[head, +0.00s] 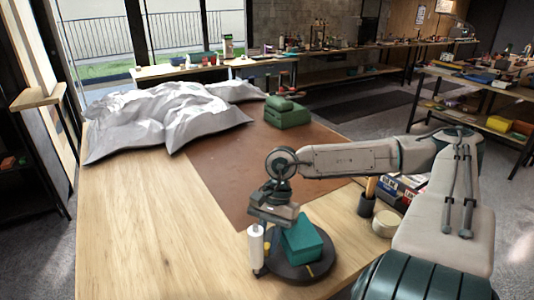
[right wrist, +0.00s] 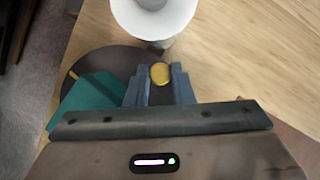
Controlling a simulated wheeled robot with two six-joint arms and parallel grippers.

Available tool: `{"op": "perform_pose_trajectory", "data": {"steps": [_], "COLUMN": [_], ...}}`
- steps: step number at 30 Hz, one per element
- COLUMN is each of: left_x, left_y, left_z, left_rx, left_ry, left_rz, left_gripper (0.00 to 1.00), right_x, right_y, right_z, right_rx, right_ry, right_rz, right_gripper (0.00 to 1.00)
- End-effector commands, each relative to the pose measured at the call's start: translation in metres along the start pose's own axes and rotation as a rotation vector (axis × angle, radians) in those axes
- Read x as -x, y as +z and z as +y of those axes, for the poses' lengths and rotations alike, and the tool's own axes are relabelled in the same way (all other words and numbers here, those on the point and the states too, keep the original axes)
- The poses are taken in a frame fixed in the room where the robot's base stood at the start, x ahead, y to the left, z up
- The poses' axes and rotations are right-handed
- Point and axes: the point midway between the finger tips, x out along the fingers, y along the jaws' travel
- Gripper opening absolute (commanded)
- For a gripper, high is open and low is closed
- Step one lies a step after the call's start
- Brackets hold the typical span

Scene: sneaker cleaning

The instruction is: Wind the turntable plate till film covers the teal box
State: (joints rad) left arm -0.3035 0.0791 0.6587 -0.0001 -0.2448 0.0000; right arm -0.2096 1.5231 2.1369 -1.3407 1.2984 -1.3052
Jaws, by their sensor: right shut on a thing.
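The teal box (head: 304,238) sits on the dark round turntable plate (head: 290,270) near the table's front edge. Its teal faces look bare, with no film that I can make out on it. A white film roll (head: 256,247) stands upright at the plate's left side; in the right wrist view the roll (right wrist: 178,22) is at the top. My right gripper (head: 270,218) is over the plate, between roll and box. In the right wrist view its fingers (right wrist: 160,82) are shut on a round yellow knob (right wrist: 160,74). The box (right wrist: 88,98) is partly hidden behind the gripper. My left gripper is not in view.
A brown mat (head: 225,165) covers the table's middle. Crumpled white sheets (head: 165,115) and a green stack (head: 287,112) lie at the far end. A dark cup (head: 366,204) and a round tin (head: 385,226) stand right of the plate. The wooden left part is clear.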

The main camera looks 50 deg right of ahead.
Motion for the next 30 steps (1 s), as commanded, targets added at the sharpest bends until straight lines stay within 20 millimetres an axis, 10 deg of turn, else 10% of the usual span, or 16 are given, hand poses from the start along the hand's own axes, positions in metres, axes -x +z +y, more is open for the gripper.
{"op": "perform_pose_trajectory", "data": {"steps": [22, 24, 30], "left_x": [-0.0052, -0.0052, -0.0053], "left_y": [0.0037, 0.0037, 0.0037], "left_z": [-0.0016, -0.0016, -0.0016], "left_rx": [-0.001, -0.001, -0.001], "left_ry": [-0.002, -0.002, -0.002], "left_rz": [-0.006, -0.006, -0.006], "left_gripper": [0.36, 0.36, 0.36], "right_x": [-0.0006, -0.0006, -0.0010], "right_y": [0.0038, 0.0038, 0.0038], "right_z": [0.0031, 0.0032, 0.0032], "right_rx": [0.042, 0.042, 0.042], "right_ry": [0.018, 0.018, 0.018], "right_rz": [0.002, 0.002, 0.001], "right_gripper": [0.00, 0.30, 0.30]}}
